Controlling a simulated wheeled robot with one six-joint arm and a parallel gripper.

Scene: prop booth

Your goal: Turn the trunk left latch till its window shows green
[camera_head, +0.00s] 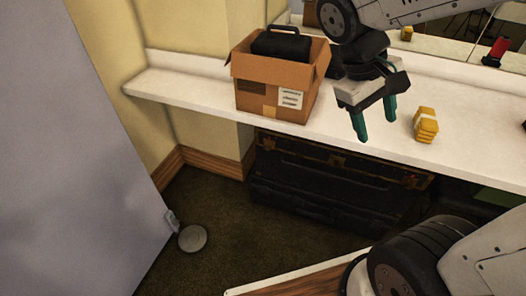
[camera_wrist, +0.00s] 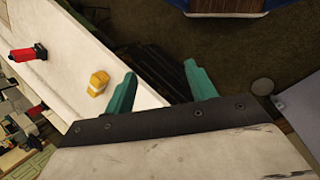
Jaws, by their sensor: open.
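The dark trunk (camera_head: 330,181) stands on the floor under the white counter, with brass-coloured trim along its upper edge. In the wrist view it is a dark ribbed shape (camera_wrist: 160,68) beyond my fingers. The left latch and its window cannot be made out in either view, so no window colour shows. My gripper (camera_head: 376,127) is open and empty, with its teal fingers pointing down in front of the counter edge, above the trunk in the picture. Both fingers also show apart in the wrist view (camera_wrist: 160,76).
The white counter (camera_head: 190,91) overhangs the trunk. On it are an open cardboard box (camera_head: 262,95) holding a black case (camera_head: 283,44), and a yellow block stack (camera_head: 426,125). A red object (camera_wrist: 28,52) shows in the wrist view. A grey door (camera_head: 70,150) and round disc (camera_head: 192,238) are left.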

